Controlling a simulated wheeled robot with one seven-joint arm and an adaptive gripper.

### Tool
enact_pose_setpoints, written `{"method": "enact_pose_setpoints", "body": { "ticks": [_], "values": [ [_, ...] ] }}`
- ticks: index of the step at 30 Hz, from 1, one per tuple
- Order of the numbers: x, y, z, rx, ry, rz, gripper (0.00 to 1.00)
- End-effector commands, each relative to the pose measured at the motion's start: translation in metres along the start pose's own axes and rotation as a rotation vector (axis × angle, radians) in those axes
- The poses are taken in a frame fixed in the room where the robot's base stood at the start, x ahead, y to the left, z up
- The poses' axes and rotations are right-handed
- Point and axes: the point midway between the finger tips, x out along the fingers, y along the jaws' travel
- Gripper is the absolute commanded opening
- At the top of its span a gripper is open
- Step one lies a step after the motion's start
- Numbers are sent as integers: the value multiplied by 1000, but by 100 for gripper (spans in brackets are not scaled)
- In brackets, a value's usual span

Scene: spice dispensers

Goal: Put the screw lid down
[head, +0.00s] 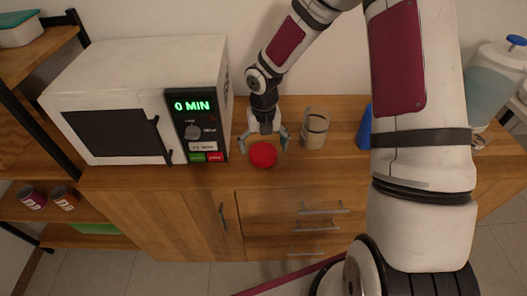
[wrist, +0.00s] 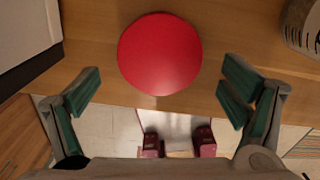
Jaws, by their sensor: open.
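The red, round screw lid (head: 263,155) lies on the wooden counter near its front edge, just right of the microwave. In the wrist view the lid (wrist: 160,54) shows as a full red disc, with nothing covering it. My gripper (head: 264,143) is open, its fingers spread at the left and right of the lid in the head view. In the wrist view my gripper's green-padded fingertips (wrist: 159,90) stand wide apart with nothing between them touching the lid. A glass jar (head: 315,127) without a lid, holding pale contents, stands right of my gripper.
The white microwave (head: 135,95) stands close on the left of the gripper. A blue object (head: 365,128) stands farther right, partly behind my arm. A clear dispenser with a blue knob (head: 495,75) is at the far right. Drawers with handles (head: 318,210) are below the counter.

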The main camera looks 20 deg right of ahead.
Motion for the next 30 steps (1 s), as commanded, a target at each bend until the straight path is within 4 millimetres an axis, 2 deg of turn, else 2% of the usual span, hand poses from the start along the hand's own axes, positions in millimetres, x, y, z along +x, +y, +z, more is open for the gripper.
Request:
{"method": "enact_pose_setpoints", "body": {
  "ticks": [3, 9, 17, 20, 23, 30],
  "values": [
    [-27, -1, 1, 3, -5, 1, 92],
    [-66, -1, 1, 3, -4, 1, 92],
    [-91, 0, 0, 6, -2, -1, 92],
    [-102, -2, -4, 63, -11, -19, 92],
    [-123, -8, -14, 219, -38, -56, 92],
    [-198, -26, -60, 862, -180, -101, 92]
  ]
}}
